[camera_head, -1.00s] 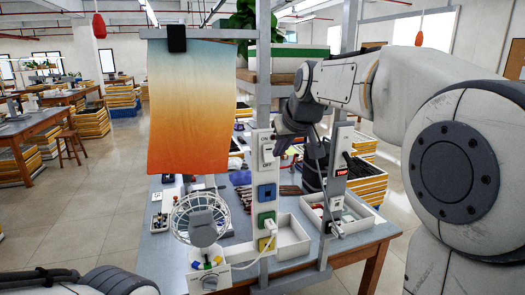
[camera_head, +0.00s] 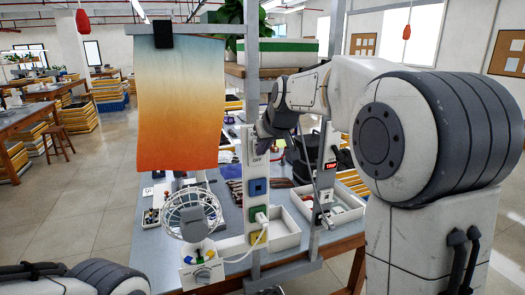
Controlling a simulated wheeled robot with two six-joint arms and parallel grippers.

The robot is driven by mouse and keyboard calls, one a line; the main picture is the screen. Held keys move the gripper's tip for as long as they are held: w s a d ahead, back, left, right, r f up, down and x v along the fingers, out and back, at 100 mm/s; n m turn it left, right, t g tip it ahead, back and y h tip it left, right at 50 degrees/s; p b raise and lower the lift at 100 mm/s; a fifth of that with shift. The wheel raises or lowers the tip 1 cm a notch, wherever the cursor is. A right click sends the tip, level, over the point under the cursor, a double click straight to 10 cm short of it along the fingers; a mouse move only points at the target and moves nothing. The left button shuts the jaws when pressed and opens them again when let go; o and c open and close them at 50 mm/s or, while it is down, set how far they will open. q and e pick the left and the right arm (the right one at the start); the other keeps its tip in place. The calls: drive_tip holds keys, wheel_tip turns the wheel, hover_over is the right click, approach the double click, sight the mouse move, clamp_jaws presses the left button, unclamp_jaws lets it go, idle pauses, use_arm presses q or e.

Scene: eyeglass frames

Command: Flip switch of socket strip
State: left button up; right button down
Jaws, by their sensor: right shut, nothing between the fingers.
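The white socket strip (camera_head: 258,215) stands upright on a grey post at the table.
A small caged fan (camera_head: 193,220) stands left of the strip. An orange-blue sheet (camera_head: 181,95) hangs behind it. A second post with a red TRIP label (camera_head: 331,165) stands to the right. White trays (camera_head: 284,236) and small items cover much of the table.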

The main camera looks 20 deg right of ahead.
use_arm(q)
drive_tip(key=shift+f, duration=0.3)
use_arm(e)
drive_tip(key=shift+w+r+t, duration=0.15)
drive_tip(key=shift+r+t, duration=0.25)
drive_tip(key=shift+r, duration=0.4)
use_arm(q)
drive_tip(key=shift+s+d+f+b, duration=0.3)
drive_tip(key=shift+s+f+b, duration=0.2)
drive_tip(key=shift+f+b, duration=0.25)
use_arm(e)
drive_tip(key=v, duration=1.3)
drive_tip(key=shift+s, duration=0.5)
